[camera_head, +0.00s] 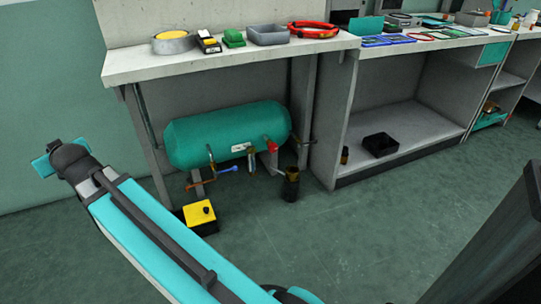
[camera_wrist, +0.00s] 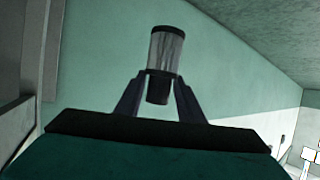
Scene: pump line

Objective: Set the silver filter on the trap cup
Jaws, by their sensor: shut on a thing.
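In the wrist view my gripper (camera_wrist: 160,88) is shut on the silver filter (camera_wrist: 167,50). The filter is a grey, streaked cylinder with a dark top rim and a dark lower end, and the fingers clasp that lower end. It stands out past the fingertips, with only wall behind it. In the head view my arm reaches to the left, and the fingers and filter cannot be made out there. Under the bench is a teal tank (camera_head: 225,133) with small fittings. A small brownish fitting (camera_head: 251,160) hangs at its front; I cannot tell whether it is the trap cup.
A dark open canister (camera_head: 291,185) stands on the floor right of the tank. A yellow-topped box (camera_head: 200,215) is on the floor below the tank. A black bin (camera_head: 380,145) sits on the lower shelf. The bench top (camera_head: 150,62) holds several items.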

